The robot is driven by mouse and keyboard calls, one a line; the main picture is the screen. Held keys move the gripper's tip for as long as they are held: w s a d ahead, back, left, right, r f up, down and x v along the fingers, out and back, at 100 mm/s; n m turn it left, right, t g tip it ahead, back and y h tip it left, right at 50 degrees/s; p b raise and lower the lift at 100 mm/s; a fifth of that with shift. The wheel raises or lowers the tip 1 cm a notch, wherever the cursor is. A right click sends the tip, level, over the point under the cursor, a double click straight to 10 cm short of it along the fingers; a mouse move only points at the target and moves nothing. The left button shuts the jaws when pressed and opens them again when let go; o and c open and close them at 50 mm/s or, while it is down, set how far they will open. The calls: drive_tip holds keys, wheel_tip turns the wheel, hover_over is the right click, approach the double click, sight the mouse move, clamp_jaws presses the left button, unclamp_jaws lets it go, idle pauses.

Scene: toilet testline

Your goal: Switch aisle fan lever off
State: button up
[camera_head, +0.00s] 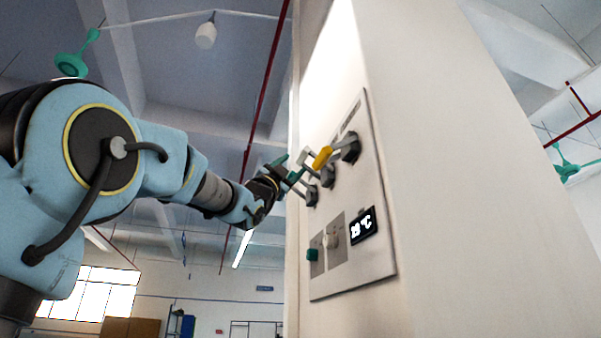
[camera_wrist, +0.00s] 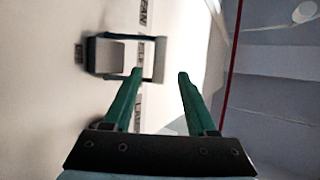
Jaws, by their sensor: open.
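A control panel (camera_head: 380,255) on the white cabinet carries a row of levers on dark round bases. The right lever (camera_head: 322,157) has a yellow end; the levers to its left are grey. My gripper (camera_head: 289,167) is at the leftmost grey levers, with its green fingers apart. In the wrist view, a grey lever (camera_wrist: 160,60) sticks out from its base, and its end lies between and just beyond the tips of my open gripper (camera_wrist: 159,74). Contact cannot be told. A label reading "FAN" (camera_wrist: 143,13) shows partly; which lever is the aisle fan's cannot be read.
Below the levers are a temperature display (camera_head: 362,225), a round white knob (camera_head: 331,236) and a green button (camera_head: 312,255). The cabinet (camera_head: 450,170) fills the right side. Open air lies left of the panel. A green ceiling fan (camera_head: 72,64) hangs far off.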

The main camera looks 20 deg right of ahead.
sight(301, 158)
drive_tip(key=p+x, duration=0.3)
drive_tip(key=x, duration=0.3)
clamp_jaws()
idle(0.4)
idle(1.0)
